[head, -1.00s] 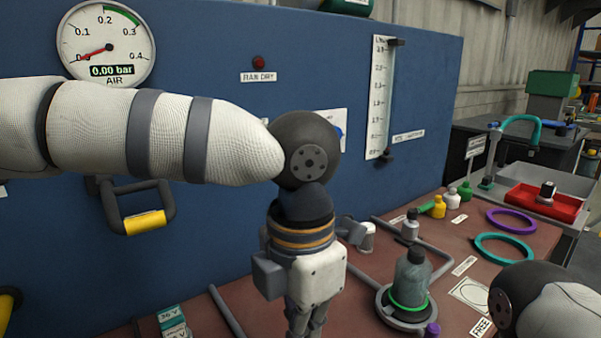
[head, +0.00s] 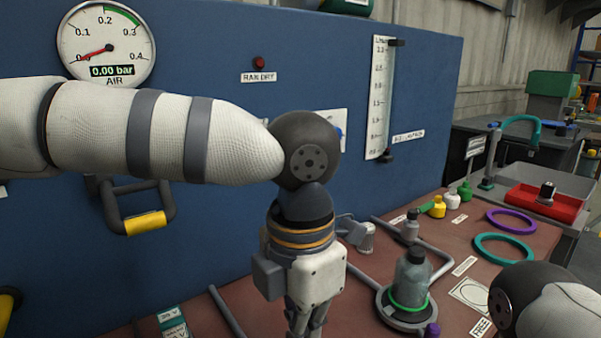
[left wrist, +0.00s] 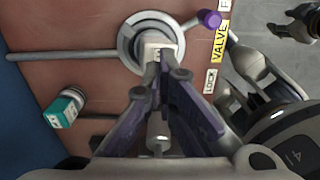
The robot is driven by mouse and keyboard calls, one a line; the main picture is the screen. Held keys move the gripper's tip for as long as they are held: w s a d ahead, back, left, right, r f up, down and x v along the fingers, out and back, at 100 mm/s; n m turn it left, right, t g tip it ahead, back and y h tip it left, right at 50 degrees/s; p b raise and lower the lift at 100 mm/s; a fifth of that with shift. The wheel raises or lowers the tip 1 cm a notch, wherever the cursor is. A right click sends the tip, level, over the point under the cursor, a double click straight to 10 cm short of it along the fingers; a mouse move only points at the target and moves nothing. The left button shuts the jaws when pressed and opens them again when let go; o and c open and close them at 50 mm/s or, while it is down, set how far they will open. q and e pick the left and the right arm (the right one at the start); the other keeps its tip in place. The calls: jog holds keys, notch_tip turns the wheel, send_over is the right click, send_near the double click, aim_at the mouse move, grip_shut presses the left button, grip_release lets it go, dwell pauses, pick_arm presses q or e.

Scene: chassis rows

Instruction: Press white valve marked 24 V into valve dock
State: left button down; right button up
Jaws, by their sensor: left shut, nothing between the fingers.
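A white valve (left wrist: 160,43) sits upright at the middle of the round grey valve dock (left wrist: 129,35) in the left wrist view. Its marking cannot be read. My left gripper (left wrist: 160,66) is shut and empty, with its fingertips right over the white valve, seemingly at its top; contact cannot be told. In the head view my left gripper (head: 304,322) points down at the bottom edge, where the dock and the white valve are out of sight. My right gripper (left wrist: 233,78) shows beside the dock in the left wrist view, its fingers apart and nothing seen between them.
A purple knob (left wrist: 208,18) stands at the dock's upper right, near a yellow VALVE label (left wrist: 219,42). A bottle (head: 411,278) stands in a green-ringed holder to the right. The blue panel (head: 220,230) rises behind.

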pick_arm(q)
jog(key=shift+f, duration=1.2)
pick_arm(e)
jog(key=shift+w+r, duration=0.1)
